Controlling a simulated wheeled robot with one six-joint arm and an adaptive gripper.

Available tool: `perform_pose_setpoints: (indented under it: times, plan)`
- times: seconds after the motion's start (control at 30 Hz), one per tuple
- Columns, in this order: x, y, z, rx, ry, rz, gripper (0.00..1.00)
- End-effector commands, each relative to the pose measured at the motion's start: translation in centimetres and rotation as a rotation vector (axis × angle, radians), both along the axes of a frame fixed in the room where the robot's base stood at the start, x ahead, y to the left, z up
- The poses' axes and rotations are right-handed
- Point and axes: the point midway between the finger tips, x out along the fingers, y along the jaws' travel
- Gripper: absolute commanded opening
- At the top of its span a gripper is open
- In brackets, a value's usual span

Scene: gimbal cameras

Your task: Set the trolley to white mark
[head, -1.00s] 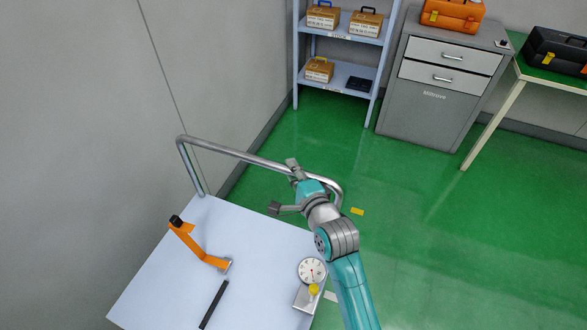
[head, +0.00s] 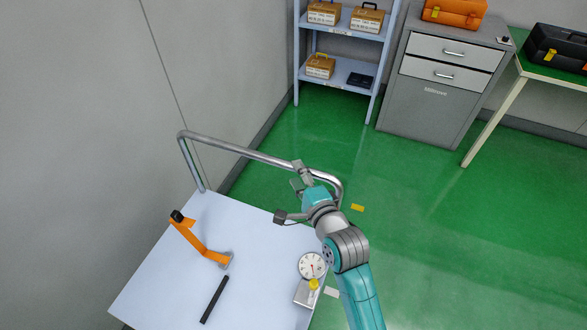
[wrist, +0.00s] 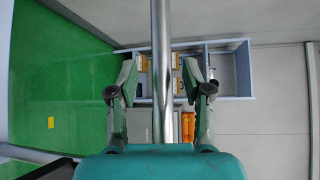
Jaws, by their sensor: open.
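The trolley (head: 170,290) has a pale top and a bent metal push bar (head: 235,151) along its far side, in the lower left of the head view. My gripper (head: 300,177) is at the right part of this bar. In the wrist view the bar (wrist: 162,75) runs between the two open fingers, with a gap on both sides. A white mark (head: 332,292) shows on the green floor just right of the trolley, partly hidden by the trolley and my arm.
A dial gauge (head: 312,265), an orange strap-like item (head: 195,240) and a black bar (head: 214,299) lie on the trolley. A yellow mark (head: 357,208) is on the floor. A shelf (head: 345,70) and grey cabinet (head: 430,115) stand behind. A wall is close on the left.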

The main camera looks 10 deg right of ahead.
Motion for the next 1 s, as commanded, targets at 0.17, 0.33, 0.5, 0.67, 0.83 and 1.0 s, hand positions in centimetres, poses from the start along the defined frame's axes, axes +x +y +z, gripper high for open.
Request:
perform_pose_setpoints:
  times: [0.17,0.33,0.5,0.67,0.83,1.0]
  plan:
    - [-3.5,-0.5,0.4,0.0,0.002,0.001,0.5]
    - [-6.2,-1.0,0.8,0.001,0.003,0.0,0.5]
    - [-7.8,-1.2,1.0,0.0,0.002,0.001,0.5]
    - [-8.4,-1.3,1.1,0.0,0.003,0.001,0.5]
    - [-8.5,-1.3,1.1,0.0,0.002,0.002,0.5]
    - [-8.5,-1.3,1.1,0.0,0.002,0.002,0.5]
